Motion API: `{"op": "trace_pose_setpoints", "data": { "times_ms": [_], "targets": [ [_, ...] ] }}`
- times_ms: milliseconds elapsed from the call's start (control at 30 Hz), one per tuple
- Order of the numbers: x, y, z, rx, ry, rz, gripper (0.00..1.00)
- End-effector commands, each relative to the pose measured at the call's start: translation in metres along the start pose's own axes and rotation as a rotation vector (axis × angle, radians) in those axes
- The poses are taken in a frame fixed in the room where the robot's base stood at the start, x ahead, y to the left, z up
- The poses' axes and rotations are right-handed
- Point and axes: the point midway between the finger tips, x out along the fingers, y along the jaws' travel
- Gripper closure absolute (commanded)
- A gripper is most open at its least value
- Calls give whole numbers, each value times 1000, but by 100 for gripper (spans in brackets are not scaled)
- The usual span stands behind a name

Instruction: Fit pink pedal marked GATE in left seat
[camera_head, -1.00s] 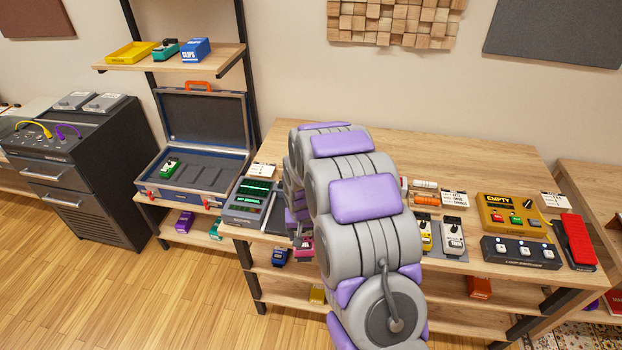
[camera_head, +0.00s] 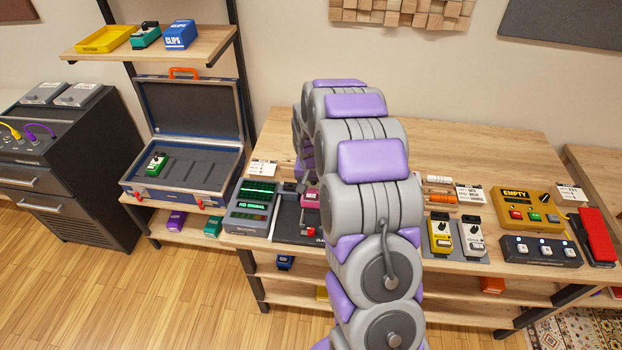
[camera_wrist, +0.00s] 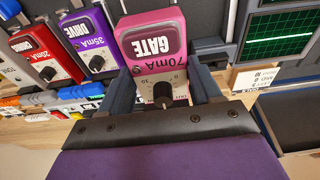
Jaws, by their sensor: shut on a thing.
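The pink pedal marked GATE (camera_wrist: 152,45) is between the fingers of my gripper (camera_wrist: 160,88) in the wrist view, and the gripper is shut on it. In the head view the pink pedal (camera_head: 309,198) shows just left of my arm, over or at a black board (camera_head: 287,225) beside the green-screened unit. I cannot tell whether the pedal touches the board. My arm hides the board's right part, and the left seat cannot be made out clearly.
A purple pedal (camera_wrist: 88,38) and a red pedal (camera_wrist: 45,55) stand left of the pink pedal in the wrist view. Yellow (camera_head: 440,235) and white (camera_head: 471,237) pedals stand right of my arm.

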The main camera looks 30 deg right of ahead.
Motion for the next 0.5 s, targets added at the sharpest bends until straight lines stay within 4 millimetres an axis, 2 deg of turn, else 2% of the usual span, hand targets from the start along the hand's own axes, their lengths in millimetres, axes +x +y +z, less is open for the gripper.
{"op": "trace_pose_setpoints", "data": {
  "times_ms": [500],
  "targets": [
    [41,2,3,1,-4,-2,85]
  ]
}}
